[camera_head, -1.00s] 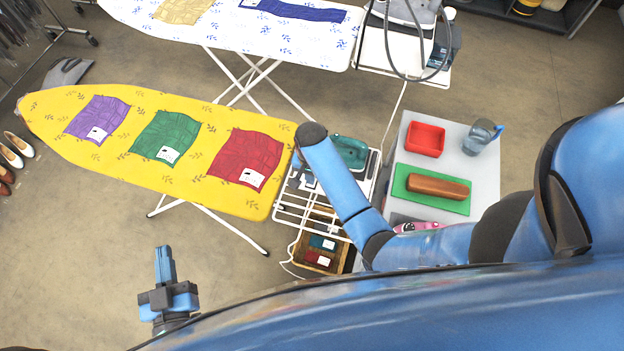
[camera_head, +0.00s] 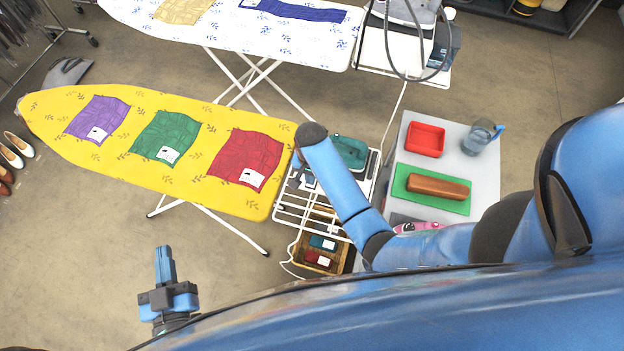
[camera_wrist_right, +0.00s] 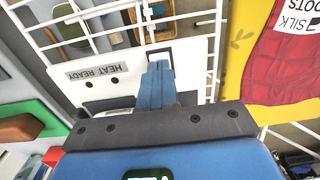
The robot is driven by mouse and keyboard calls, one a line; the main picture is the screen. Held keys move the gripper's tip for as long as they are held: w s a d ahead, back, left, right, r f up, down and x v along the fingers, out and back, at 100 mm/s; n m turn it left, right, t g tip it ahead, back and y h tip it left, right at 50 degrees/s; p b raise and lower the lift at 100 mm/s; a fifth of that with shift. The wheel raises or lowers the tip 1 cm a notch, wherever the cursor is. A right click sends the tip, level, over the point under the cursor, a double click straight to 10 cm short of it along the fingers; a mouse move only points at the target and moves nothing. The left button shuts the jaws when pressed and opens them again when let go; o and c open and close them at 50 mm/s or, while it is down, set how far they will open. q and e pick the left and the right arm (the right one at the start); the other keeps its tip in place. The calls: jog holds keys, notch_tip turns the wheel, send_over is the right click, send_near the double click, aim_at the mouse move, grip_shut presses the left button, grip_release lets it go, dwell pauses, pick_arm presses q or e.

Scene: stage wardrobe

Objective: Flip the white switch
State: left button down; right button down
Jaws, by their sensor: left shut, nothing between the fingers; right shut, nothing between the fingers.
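In the right wrist view a white panel (camera_wrist_right: 100,78) carries the label "HEAT READY" and small dark dots, beside a white wire rack (camera_wrist_right: 135,22). My right gripper (camera_wrist_right: 158,68) is shut and empty, with its fingertips over this panel. I cannot tell whether they touch it. My left gripper (camera_head: 164,250) is shut and empty over the floor at the lower left.
A yellow ironing board (camera_head: 60,108) with purple, green and red cloths stands left of my right arm. The wire rack with a basket (camera_head: 338,262) below is beside it. A grey table (camera_head: 485,185) at right holds a red tray (camera_head: 425,139), a green mat and a jug.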

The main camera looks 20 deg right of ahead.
jog(key=shift+f+b, duration=0.65)
jog(key=shift+f, duration=0.35)
dwell(1.1)
jog(key=shift+s, duration=0.1)
jog(key=shift+r+p, duration=0.9)
jog(key=shift+p, duration=0.15)
jog(key=shift+r+p, duration=0.9)
jog(key=shift+r, duration=0.05)
notch_tip(320, 180, up, 3)
jog(key=p, duration=0.3)
jog(key=shift+r+p, duration=0.2)
jog(key=shift+p, duration=0.1)
